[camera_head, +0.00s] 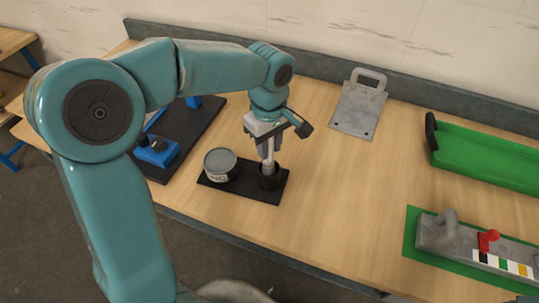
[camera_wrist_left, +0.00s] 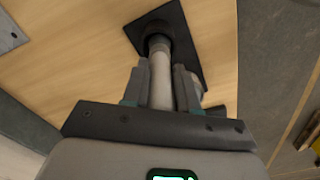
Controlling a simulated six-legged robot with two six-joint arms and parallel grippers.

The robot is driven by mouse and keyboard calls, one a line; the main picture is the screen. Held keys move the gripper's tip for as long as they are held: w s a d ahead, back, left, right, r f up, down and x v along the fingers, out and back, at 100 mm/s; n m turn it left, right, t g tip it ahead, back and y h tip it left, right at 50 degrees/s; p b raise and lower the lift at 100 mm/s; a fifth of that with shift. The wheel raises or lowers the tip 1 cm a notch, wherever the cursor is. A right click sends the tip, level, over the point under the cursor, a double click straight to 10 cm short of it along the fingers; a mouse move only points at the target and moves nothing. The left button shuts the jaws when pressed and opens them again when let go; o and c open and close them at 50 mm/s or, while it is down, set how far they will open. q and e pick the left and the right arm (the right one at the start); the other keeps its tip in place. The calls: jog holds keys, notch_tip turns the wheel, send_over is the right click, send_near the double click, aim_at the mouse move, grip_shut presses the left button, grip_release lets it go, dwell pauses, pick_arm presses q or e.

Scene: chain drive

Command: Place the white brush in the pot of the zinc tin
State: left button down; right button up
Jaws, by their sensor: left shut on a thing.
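My left gripper (camera_head: 268,147) points down over the black plate (camera_head: 240,190) and is shut on the white brush (camera_head: 268,157). In the left wrist view the pale brush handle (camera_wrist_left: 160,78) runs between the two fingers. The brush's lower end is inside the dark round pot (camera_head: 269,180) at the plate's right end, so its tip is hidden. The pot also shows in the left wrist view (camera_wrist_left: 153,28). The zinc tin (camera_head: 220,165), grey with a labelled side, stands beside the pot on the same plate. My right gripper is not in view.
A blue device (camera_head: 156,152) on a dark mat is at left, behind my left arm. A grey plate with a handle (camera_head: 359,108) lies at the back. A green tray (camera_head: 485,155) and a grey fixture with a red knob (camera_head: 488,241) are at right. The middle table is clear.

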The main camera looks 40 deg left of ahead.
aim_at(269, 157)
pick_arm(q)
notch_tip(269, 157, down, 4)
jog(key=shift+a+f, duration=0.15)
jog(key=shift+f, duration=0.1)
jog(key=shift+w, duration=0.1)
jog(key=shift+f, duration=0.2)
jog(key=c, duration=0.9)
grip_release()
jog(key=shift+r, duration=0.1)
